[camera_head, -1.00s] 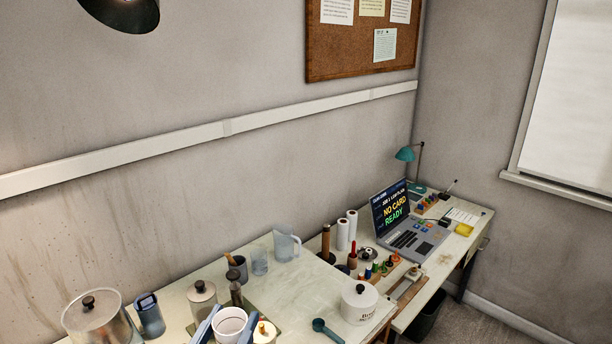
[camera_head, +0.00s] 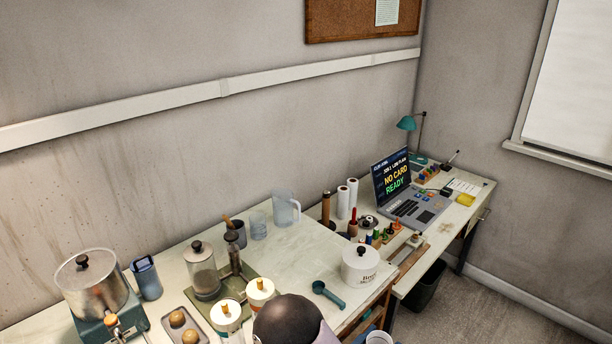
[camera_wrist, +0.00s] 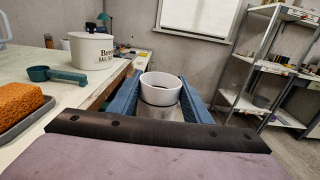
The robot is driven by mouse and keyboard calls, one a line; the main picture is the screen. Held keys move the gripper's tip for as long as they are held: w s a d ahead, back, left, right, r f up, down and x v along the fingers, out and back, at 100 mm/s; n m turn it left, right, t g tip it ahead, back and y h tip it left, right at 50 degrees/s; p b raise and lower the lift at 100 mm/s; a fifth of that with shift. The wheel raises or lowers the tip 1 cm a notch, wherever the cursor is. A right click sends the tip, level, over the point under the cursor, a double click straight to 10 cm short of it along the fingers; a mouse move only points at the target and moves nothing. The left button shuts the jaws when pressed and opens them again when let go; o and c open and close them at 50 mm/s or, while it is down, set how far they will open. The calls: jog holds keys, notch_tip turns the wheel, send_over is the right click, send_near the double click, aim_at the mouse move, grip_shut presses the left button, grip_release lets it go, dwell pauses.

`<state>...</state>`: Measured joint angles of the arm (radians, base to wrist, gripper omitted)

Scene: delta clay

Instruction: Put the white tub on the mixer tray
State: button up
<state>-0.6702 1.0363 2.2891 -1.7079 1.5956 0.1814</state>
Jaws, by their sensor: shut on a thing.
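The white tub (camera_wrist: 160,92) is in my gripper (camera_wrist: 158,84), between its two blue fingers in the wrist view. It looks upright and open at the top, with a white rim above a greyer lower part. In the head view the tub (camera_head: 379,338) shows only at the bottom edge, right of my dark arm joint, with a bit of blue finger beside it. It is held off the table's front edge. A flat olive-green tray (camera_head: 248,291), probably the mixer tray, lies on the table under a clear lidded vessel (camera_head: 203,272) and a dark upright post (camera_head: 234,255).
A white lidded crock (camera_head: 360,266) and a teal scoop (camera_head: 328,295) stand near the table's front edge. Two lidded white jars (camera_head: 227,319) stand close before the olive tray. A grey tray with round brown lumps (camera_head: 183,328) lies left. A shelf rack (camera_wrist: 265,75) stands right in the wrist view.

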jog(key=s+d+f+m+g+h+b, duration=0.1)
jog(key=s+d+f+g, duration=0.1)
jog(key=d+f, duration=0.3)
jog(key=shift+s+d+f+m+h, duration=0.2)
jog(key=shift+d+f+m+h, duration=0.1)
jog(key=shift+f, duration=0.3)
